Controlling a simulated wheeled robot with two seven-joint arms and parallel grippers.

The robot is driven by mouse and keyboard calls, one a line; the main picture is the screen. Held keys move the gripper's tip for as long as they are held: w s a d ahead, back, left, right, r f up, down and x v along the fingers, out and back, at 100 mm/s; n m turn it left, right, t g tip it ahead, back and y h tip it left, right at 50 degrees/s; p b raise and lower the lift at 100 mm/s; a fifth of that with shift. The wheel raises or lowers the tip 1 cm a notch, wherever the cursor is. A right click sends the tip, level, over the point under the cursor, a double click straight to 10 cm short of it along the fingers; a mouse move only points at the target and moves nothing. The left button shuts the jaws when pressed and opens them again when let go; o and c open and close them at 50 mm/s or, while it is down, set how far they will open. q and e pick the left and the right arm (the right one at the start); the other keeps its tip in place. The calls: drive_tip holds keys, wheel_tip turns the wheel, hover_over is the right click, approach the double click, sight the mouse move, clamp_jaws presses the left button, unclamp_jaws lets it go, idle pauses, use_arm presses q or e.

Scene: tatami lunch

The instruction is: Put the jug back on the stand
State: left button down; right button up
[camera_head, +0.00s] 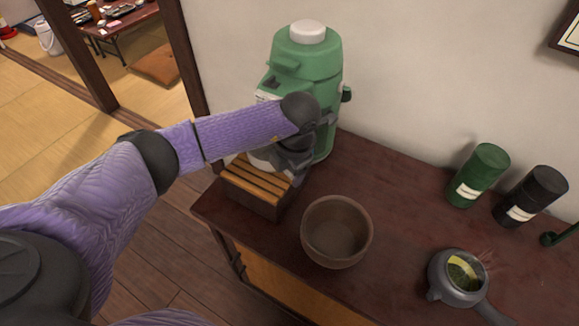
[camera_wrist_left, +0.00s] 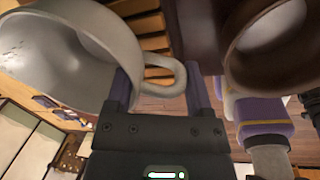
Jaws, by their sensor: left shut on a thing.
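The pale grey jug (camera_wrist_left: 75,55) fills the left of the left wrist view, with its looped handle between my fingers. My left gripper (camera_wrist_left: 160,92) is shut on that handle. In the head view my left arm and dark gripper (camera_head: 294,163) cover most of the jug; a pale piece of it (camera_head: 260,160) shows at the slatted wooden stand (camera_head: 256,190). The slats also show behind the jug in the left wrist view (camera_wrist_left: 150,24). Whether the jug touches the stand is hidden.
A green dispenser (camera_head: 318,68) with a white top stands behind the stand. A brown bowl (camera_head: 337,232) sits close to the stand's right. A grey pot (camera_head: 445,275), a green canister (camera_head: 478,175) and a black canister (camera_head: 530,195) stand farther right on the dark cabinet top (camera_head: 400,195).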

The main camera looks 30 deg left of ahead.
use_arm(q)
unclamp_jaws()
drive_tip(key=shift+f, duration=0.1)
wheel_tip(320, 180, up, 12)
drive_tip(key=s+d+p, duration=0.1)
drive_tip(key=p, duration=0.3)
drive_tip(key=shift+d, duration=0.4)
use_arm(e)
drive_tip(key=shift+t, duration=0.3)
drive_tip(key=r, duration=0.1)
drive_tip(key=w+a+r, duration=0.2)
drive_tip(key=shift+w+a+r, duration=0.1)
drive_tip(key=shift+a+r, duration=0.05)
drive_tip(key=shift+r, duration=0.2)
